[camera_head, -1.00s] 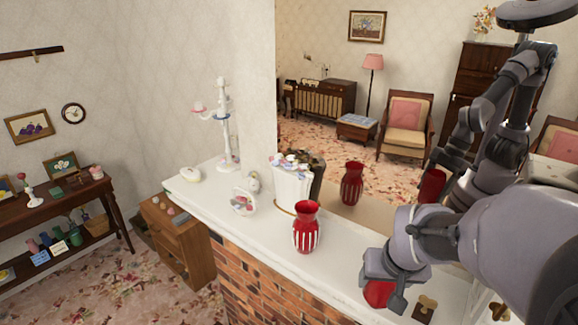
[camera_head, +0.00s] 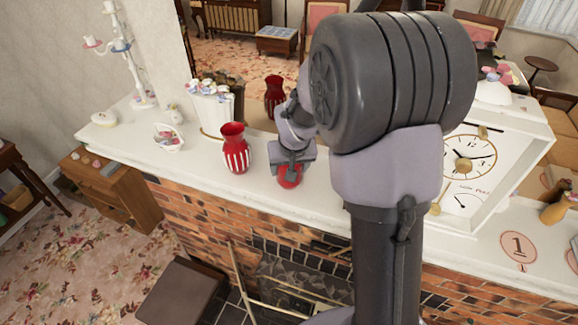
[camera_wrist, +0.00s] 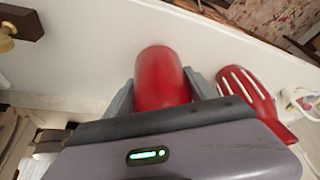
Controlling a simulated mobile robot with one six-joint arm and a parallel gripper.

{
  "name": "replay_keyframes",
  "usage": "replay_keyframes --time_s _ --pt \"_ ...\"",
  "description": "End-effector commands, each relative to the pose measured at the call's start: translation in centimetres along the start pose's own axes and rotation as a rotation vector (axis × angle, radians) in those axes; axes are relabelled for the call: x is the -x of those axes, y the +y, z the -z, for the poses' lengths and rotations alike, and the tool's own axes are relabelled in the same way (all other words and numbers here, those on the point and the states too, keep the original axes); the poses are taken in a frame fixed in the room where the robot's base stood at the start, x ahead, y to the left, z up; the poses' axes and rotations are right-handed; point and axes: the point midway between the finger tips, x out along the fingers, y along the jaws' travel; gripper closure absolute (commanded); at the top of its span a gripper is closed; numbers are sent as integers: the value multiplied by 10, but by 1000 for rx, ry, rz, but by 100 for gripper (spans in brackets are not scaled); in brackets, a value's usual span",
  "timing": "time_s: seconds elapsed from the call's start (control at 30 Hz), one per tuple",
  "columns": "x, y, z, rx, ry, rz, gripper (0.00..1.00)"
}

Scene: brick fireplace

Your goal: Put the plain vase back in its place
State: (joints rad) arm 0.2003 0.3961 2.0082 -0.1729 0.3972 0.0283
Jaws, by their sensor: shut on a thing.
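The plain red vase (camera_head: 290,179) is in my gripper (camera_head: 292,166) over the white mantel (camera_head: 190,157), to the right of the striped vase. My gripper hides most of it in the head view. In the wrist view the plain vase (camera_wrist: 162,78) sits between the two grey fingers of my gripper (camera_wrist: 162,92), which are shut on it. I cannot tell whether its base touches the mantel. The striped vase (camera_head: 235,150), red with white stripes, stands upright on the mantel. It also shows in the wrist view (camera_wrist: 245,88), beside the right finger, apart from the plain vase.
A white flower-topped vase (camera_head: 212,112), a small basket (camera_head: 168,137) and a candle stand (camera_head: 137,70) stand further left. A large white clock (camera_head: 478,165) and a round number sign (camera_head: 517,247) are on the right. A mirror backs the mantel. Its front edge drops to brick.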

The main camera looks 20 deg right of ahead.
Motion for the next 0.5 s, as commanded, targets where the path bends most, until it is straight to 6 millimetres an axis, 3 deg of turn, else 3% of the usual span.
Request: replay_keyframes --time_s 0.03,0.13,0.5 --pt "-2 0 -1 0 0 0 33" --pt "-1 0 0 0 0 0 14" --pt "5 0 2 0 0 0 13"
